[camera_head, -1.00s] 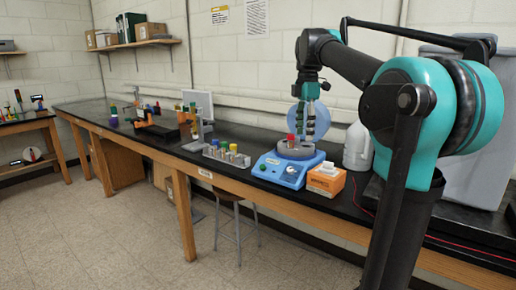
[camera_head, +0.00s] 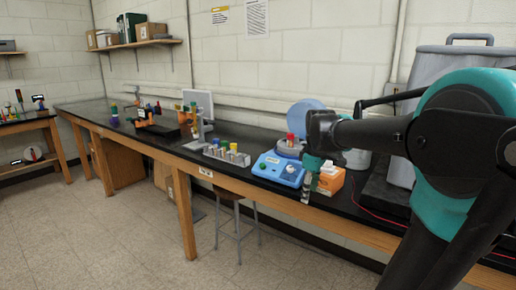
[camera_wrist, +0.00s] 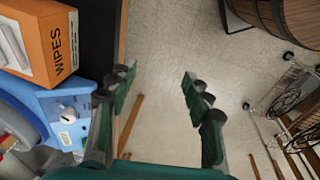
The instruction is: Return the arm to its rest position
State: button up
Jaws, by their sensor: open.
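My gripper (camera_head: 306,192) hangs pointing down in the head view, in front of the bench's front edge and in front of the orange wipes box. In the wrist view my gripper (camera_wrist: 158,84) has its two green-padded fingers spread wide, with only floor showing between them. It holds nothing. My arm is folded back toward the right side of the head view, with its elbow large in the foreground.
A blue centrifuge (camera_head: 279,168) with its lid up stands on the black bench (camera_head: 236,133). The wipes box (camera_head: 329,180) is close behind the gripper, also in the wrist view (camera_wrist: 38,42). A tube rack (camera_head: 226,156) stands to the left. Floor in front is clear.

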jog(key=s+d+f+m+t, duration=0.2)
jog(key=s+f+m, duration=0.9)
jog(key=s+f, duration=0.5)
notch_tip(320, 180, down, 4)
jog(key=shift+s+r, duration=0.15)
jog(key=shift+s, duration=0.05)
